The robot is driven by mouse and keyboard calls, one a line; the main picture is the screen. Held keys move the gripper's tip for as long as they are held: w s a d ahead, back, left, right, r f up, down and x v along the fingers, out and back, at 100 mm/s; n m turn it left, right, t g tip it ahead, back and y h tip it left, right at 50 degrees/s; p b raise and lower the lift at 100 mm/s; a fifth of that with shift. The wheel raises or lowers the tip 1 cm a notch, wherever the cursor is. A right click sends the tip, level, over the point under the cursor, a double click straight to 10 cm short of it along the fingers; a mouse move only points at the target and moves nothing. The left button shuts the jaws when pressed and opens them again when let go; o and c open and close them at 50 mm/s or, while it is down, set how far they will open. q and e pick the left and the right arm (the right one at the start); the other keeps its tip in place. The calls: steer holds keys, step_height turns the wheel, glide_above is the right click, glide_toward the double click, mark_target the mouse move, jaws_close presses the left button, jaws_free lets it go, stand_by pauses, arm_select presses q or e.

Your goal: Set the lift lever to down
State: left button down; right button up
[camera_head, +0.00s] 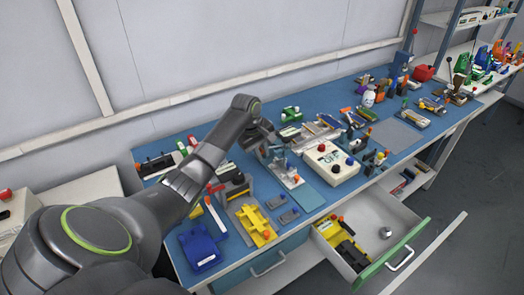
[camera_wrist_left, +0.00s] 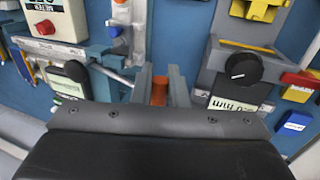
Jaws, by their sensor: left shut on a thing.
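My left gripper (camera_head: 266,138) is over the middle of the blue bench, just left of a white meter box (camera_head: 322,168). In the left wrist view the gripper (camera_wrist_left: 159,84) is shut on an orange-red piece (camera_wrist_left: 159,92), which looks like the lift lever's handle. Only a short part of it shows between the fingers; the rest is hidden, so I cannot tell whether the lever is up or down. A grey gauge with a black knob (camera_wrist_left: 242,68) and a small display stands beside the fingers. My right gripper is not in view.
An open drawer (camera_head: 398,222) with a green front juts out below the bench. A blue case (camera_head: 199,249) and a yellow fixture (camera_head: 253,222) lie near the front edge. Several small tools crowd the right part, around a bare grey mat (camera_head: 394,135).

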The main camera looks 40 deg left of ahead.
arm_select(q)
steer(key=shift+s+a+f+t+h+p, duration=0.1)
steer(key=shift+s+f+t+h+p, duration=0.15)
steer(key=shift+f+t+p, duration=0.4)
steer(key=shift+w+f+t+h+b, duration=0.1)
steer(key=shift+f+t+h+b, duration=0.3)
steer(key=shift+f+t, duration=0.65)
steer(key=shift+w+f+t+h+b, duration=0.1)
steer(key=shift+f+t+h, duration=0.5)
steer(key=shift+t, duration=0.8)
steer(key=c, duration=1.5)
jaws_free()
steer(key=shift+s+r, duration=0.1)
